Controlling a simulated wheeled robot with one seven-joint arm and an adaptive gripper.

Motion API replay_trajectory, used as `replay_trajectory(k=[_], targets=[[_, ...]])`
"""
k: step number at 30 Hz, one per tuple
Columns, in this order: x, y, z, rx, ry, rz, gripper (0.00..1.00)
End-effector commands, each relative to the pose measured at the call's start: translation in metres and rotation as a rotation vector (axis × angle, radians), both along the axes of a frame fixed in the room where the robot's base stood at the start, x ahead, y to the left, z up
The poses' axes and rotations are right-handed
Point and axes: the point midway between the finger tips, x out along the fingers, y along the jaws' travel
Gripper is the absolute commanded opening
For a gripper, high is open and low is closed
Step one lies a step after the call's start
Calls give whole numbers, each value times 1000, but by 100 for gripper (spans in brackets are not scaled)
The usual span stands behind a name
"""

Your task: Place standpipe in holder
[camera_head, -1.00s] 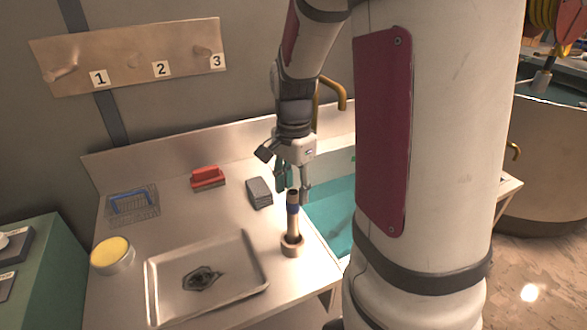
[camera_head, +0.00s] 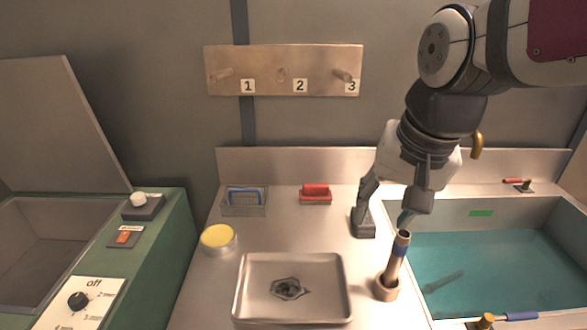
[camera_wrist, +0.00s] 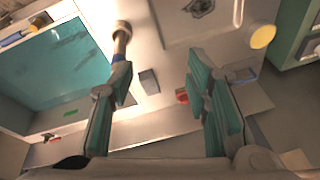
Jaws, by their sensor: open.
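The standpipe (camera_head: 397,262), a tan tube with a blue band, stands on the counter in a round brown collar (camera_head: 386,289), leaning slightly in the head view. I cannot tell whether the collar is a separate holder or the pipe's own foot. My gripper (camera_head: 385,213) is open and empty, near the pipe's top, with one teal-padded finger close to it. In the wrist view the pipe (camera_wrist: 120,44) shows beyond the left finger, outside the gap between the fingers (camera_wrist: 157,82). I cannot tell whether that finger touches it.
A metal tray (camera_head: 254,308), yellow-topped tin (camera_head: 218,238), wire basket (camera_head: 243,203), red brush (camera_head: 315,194) and grey block (camera_head: 364,229) lie on the counter. The water-filled sink (camera_head: 480,265) is at right. A numbered peg board (camera_head: 315,62) hangs behind.

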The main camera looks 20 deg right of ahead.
Motion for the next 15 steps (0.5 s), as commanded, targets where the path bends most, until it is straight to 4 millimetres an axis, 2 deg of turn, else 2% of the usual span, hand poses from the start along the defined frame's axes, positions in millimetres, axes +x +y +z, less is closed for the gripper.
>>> replay_trajectory(k=[1,6,10,15], targets=[[-11,11,5,-32,-36,102,44],[-37,34,10,-135,-115,378,44],[-48,42,11,-185,-147,497,44],[-51,45,11,-207,-159,544,44]])
